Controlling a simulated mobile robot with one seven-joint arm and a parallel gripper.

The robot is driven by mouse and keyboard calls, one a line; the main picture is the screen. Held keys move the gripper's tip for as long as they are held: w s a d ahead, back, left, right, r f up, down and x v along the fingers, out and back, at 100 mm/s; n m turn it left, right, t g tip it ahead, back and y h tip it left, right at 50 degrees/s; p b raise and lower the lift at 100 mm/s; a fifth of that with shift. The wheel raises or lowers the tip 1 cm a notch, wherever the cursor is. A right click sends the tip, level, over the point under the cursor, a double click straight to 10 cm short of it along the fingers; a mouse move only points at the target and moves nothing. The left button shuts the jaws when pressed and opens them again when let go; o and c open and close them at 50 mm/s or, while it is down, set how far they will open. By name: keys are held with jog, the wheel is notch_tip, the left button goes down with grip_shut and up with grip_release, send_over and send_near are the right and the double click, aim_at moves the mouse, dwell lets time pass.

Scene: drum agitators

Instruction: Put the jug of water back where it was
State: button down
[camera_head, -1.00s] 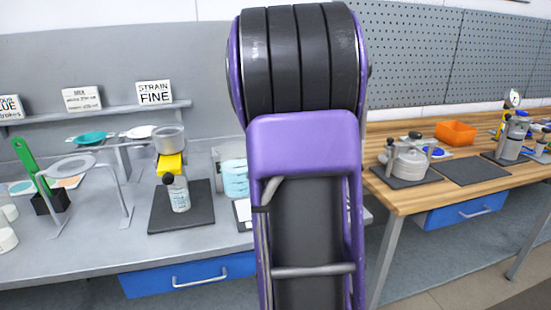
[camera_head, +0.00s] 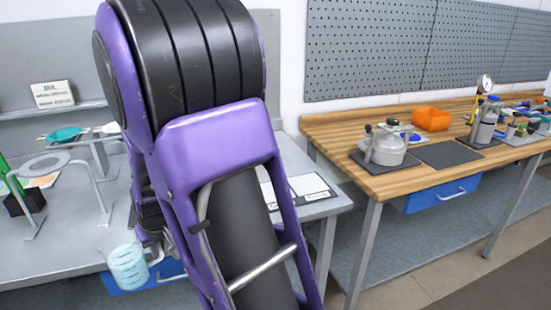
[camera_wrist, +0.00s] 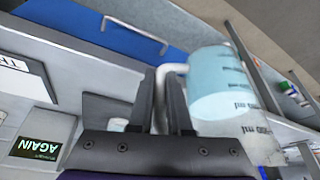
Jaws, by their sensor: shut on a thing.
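The jug of water (camera_head: 128,268) is clear with light blue water and dark scale marks. In the head view it hangs near upright, only slightly tilted, low at the left, in front of the grey bench's front edge. My gripper (camera_head: 152,245) is beside it, mostly hidden by my arm. In the wrist view the jug (camera_wrist: 222,90) is on the right, and my gripper's fingers (camera_wrist: 161,88) are shut on its pale handle. The water stays inside the jug.
The wooden bench (camera_head: 345,135) at right carries a metal pot (camera_head: 388,150), an empty dark mat (camera_head: 449,155) and an orange bin (camera_head: 431,119). The floor between benches is clear.

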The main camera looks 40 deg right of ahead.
jog(key=shift+a+f, duration=0.3)
jog(key=shift+a, duration=0.2)
jog(key=shift+a+f, duration=0.25)
jog(key=shift+a, duration=0.25)
jog(key=shift+d, duration=0.1)
